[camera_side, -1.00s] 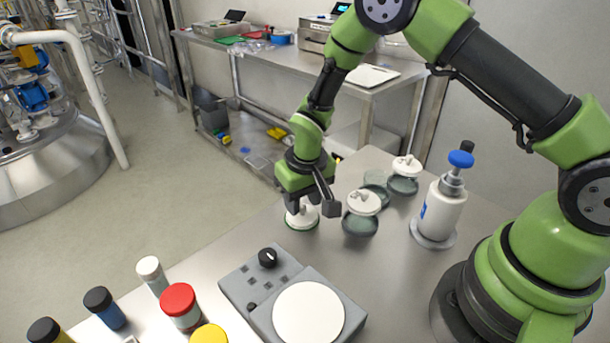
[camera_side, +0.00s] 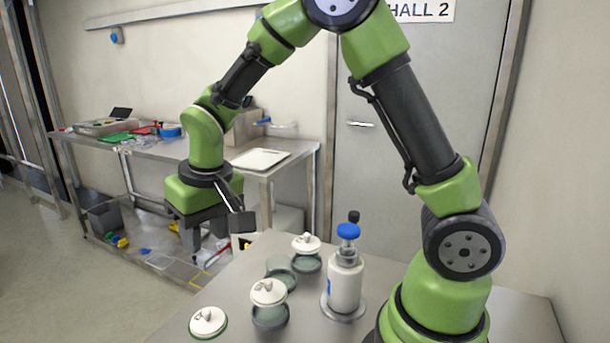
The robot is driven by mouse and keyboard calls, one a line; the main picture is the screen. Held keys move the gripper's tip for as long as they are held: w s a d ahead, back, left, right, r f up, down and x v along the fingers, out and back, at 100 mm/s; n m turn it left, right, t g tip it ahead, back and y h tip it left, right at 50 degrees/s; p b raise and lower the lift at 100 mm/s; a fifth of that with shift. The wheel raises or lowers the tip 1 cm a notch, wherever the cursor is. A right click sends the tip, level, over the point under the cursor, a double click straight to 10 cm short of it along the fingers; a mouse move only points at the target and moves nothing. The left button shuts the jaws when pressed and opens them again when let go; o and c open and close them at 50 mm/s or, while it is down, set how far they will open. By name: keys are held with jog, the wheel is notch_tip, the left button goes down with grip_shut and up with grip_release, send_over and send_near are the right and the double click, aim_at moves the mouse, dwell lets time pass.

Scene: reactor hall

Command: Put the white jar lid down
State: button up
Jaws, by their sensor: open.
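A white jar lid (camera_side: 207,321) with a knob and a green rim lies flat on the steel table, near its left edge. My gripper (camera_side: 206,240) is open and empty, pointing down, and shows well above the lid, apart from it. An open glass jar (camera_side: 281,272) stands between two jars with white lids on them. One lidded jar (camera_side: 270,312) is nearer the camera, beside the lid on the table. The other lidded jar (camera_side: 306,259) is farther back.
A white bottle with a blue top (camera_side: 345,275) stands on a round metal base to the right of the jars, close to my arm's base. A steel bench (camera_side: 282,170) with trays and a white board stands behind.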

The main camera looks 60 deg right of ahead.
jog(key=s+r+t+y, duration=0.1)
jog(key=s+r+t, duration=0.1)
jog(key=s+r, duration=0.4)
jog(key=s+d+r+m+t+y, duration=0.1)
jog(key=s+r+t, duration=0.2)
jog(key=s, duration=0.9)
notch_tip(320, 180, up, 4)
jog(key=shift+f, duration=0.15)
